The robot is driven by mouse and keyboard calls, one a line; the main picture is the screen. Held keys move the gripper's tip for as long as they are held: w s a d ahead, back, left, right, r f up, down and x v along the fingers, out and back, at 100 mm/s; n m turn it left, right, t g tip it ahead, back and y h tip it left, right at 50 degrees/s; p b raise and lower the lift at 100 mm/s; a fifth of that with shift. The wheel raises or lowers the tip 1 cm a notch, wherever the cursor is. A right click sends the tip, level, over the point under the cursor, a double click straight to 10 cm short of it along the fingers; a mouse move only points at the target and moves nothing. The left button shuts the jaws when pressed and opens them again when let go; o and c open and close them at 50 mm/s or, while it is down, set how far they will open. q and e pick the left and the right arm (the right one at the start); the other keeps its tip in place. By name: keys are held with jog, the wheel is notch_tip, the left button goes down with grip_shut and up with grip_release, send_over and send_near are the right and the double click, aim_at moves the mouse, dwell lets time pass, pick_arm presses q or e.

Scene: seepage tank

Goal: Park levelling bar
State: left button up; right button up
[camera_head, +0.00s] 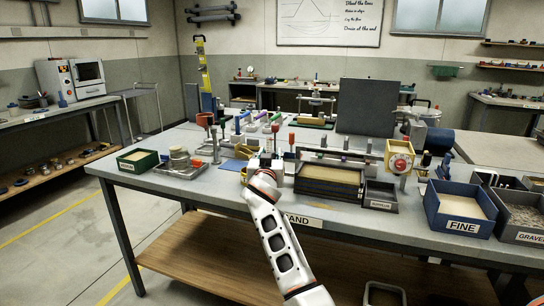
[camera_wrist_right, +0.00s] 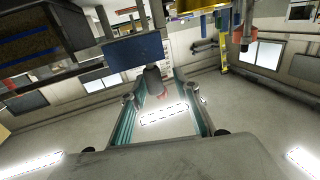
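My right gripper (camera_head: 262,164) is low over the bench, left of the sand-filled tank (camera_head: 331,175), with its arm coming up from the bottom of the head view. In the right wrist view its two fingers (camera_wrist_right: 156,82) stand apart with teal inner faces. A dark rounded piece (camera_wrist_right: 152,76) shows between them, and a blue plate (camera_wrist_right: 135,52) lies beyond; contact cannot be told. I cannot single out the levelling bar with certainty. A long dark rail with small coloured pieces (camera_head: 340,156) runs behind the tank. My left gripper is not in view.
A green sand box (camera_head: 138,160) and a tray with a round stack (camera_head: 181,163) stand to the left. A small dark box (camera_head: 380,195), a blue FINE box (camera_head: 460,207) and a GRAVEL box (camera_head: 522,215) stand to the right. Upright tools crowd the bench behind.

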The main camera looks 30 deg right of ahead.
jog(key=shift+f, duration=0.15)
jog(key=shift+s+a, duration=0.15)
jog(key=shift+s, duration=0.15)
jog(key=v, duration=0.6)
jog(key=shift+s+a, duration=0.25)
jog(key=shift+s, duration=0.05)
